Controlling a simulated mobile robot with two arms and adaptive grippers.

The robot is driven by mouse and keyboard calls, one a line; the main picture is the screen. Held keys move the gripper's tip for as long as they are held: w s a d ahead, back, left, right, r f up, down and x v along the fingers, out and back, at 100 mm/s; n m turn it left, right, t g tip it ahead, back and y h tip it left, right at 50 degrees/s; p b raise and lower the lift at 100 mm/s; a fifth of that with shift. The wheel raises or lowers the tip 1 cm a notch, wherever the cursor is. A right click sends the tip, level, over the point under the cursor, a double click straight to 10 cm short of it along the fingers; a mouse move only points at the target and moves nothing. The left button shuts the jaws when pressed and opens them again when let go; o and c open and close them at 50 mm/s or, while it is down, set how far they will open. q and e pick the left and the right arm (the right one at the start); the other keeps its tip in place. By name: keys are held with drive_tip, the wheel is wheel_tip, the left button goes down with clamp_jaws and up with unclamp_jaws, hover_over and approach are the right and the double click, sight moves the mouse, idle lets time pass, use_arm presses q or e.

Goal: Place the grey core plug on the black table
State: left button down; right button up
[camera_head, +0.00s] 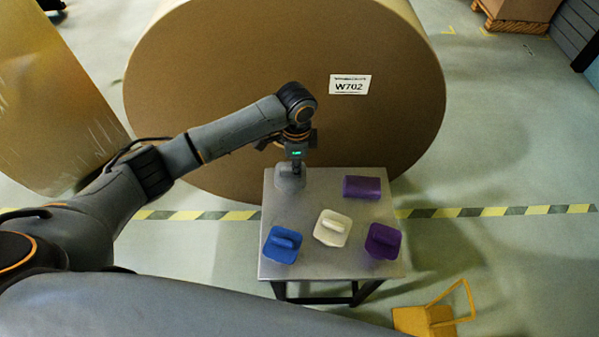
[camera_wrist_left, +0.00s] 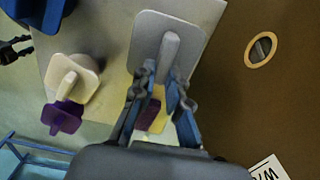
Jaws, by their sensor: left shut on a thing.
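The grey core plug (camera_head: 290,182) stands at the back left corner of a small table (camera_head: 330,262) with a grey top and dark legs. In the left wrist view the plug (camera_wrist_left: 150,30) shows as a square plate with a raised handle. My left gripper (camera_head: 294,166) is above it, and its two fingers (camera_wrist_left: 163,75) are shut on the handle. The plug appears to be at the tabletop; I cannot tell whether it touches. I see no other table with a clearly black top.
A blue plug (camera_head: 282,245), a white plug (camera_head: 332,228), a purple plug (camera_head: 383,241) and a purple block (camera_head: 361,187) share the tabletop. A huge brown roll (camera_head: 230,60) stands close behind. A yellow object (camera_head: 425,318) lies on the floor at front right.

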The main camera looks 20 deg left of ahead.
use_arm(q)
drive_tip(key=f, duration=0.3)
drive_tip(key=shift+d, duration=0.35)
drive_tip(key=shift+f, duration=0.35)
drive_tip(key=c, duration=1.3)
unclamp_jaws()
drive_tip(key=shift+w+f, duration=0.1)
drive_tip(key=shift+c, duration=0.2)
wheel_tip(320, 180, up, 12)
drive_tip(key=shift+r, duration=0.15)
